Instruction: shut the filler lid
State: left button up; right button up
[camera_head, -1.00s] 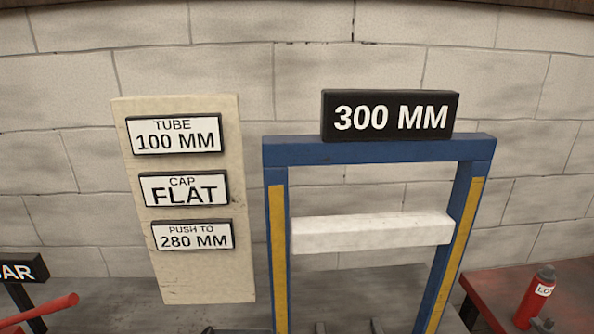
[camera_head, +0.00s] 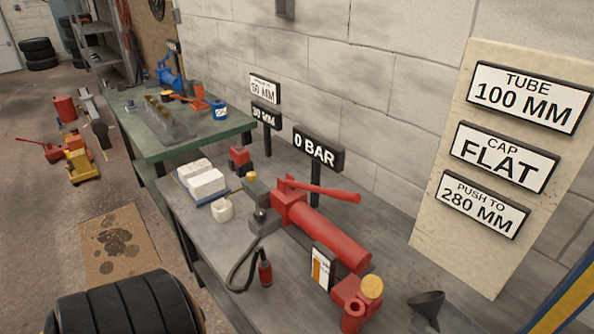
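A red hand pump (camera_head: 325,235) with a long red lever (camera_head: 318,190) lies on the grey bench. At its near end is a red block (camera_head: 350,292) with a round yellow disc (camera_head: 372,287), which looks like the filler lid. A short red cylinder (camera_head: 352,318) stands just below and left of the disc. I cannot tell for sure whether the disc is raised or seated. Neither of my grippers is in view.
A dark funnel (camera_head: 426,304) stands right of the pump. A black hose with a red end (camera_head: 265,273) lies at its left. A "0 BAR" sign (camera_head: 317,150) stands behind it. A white tub (camera_head: 222,209) and a tray of white blocks (camera_head: 200,180) are farther left.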

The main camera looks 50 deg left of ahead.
aim_at(372, 286)
jog(key=u, duration=1)
